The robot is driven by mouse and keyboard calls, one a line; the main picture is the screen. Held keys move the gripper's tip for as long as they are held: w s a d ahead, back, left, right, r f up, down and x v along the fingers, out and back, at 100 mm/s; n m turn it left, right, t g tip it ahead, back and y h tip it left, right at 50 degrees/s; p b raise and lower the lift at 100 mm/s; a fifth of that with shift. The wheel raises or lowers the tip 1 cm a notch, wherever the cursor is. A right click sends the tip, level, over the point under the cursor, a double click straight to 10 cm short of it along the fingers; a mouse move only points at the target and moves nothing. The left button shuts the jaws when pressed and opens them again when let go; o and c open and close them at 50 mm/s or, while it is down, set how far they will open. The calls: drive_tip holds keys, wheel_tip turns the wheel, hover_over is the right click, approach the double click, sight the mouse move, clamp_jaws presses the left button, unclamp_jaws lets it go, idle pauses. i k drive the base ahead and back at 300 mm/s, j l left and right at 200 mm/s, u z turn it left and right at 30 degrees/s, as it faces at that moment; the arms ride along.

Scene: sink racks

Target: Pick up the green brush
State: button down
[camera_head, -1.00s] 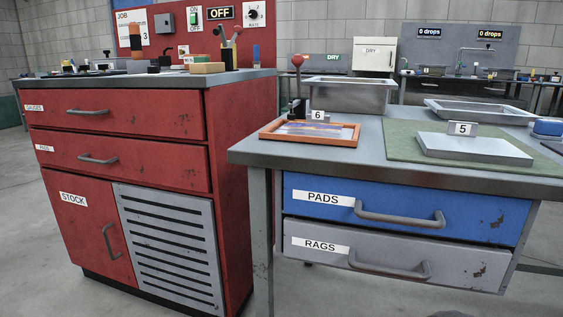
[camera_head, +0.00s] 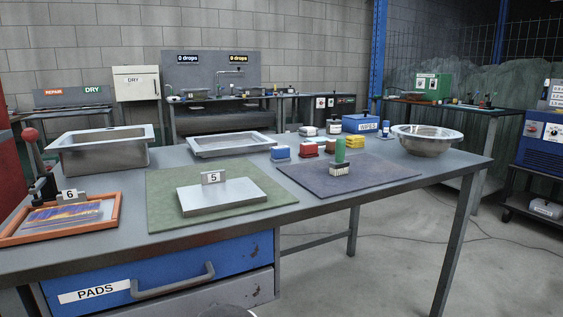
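The green brush (camera_head: 340,151) stands upright on the dark blue mat (camera_head: 383,178), with its green handle up and its pale bristles down. It is right of the middle of the workbench (camera_head: 430,166). Small red and yellow blocks sit close behind it. My gripper is not in view, and nothing touches the brush.
Left of the brush is a green mat (camera_head: 165,205) with a metal plate (camera_head: 225,197) and a "5" sign. A steel bowl (camera_head: 427,140), blue wipes box (camera_head: 361,124) and trays (camera_head: 100,154) stand around. A red-knobbed lever (camera_head: 36,155) rises at left.

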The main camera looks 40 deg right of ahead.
sight(340, 167)
drive_tip(key=l+z, duration=0.1)
drive_tip(key=z, duration=1.6)
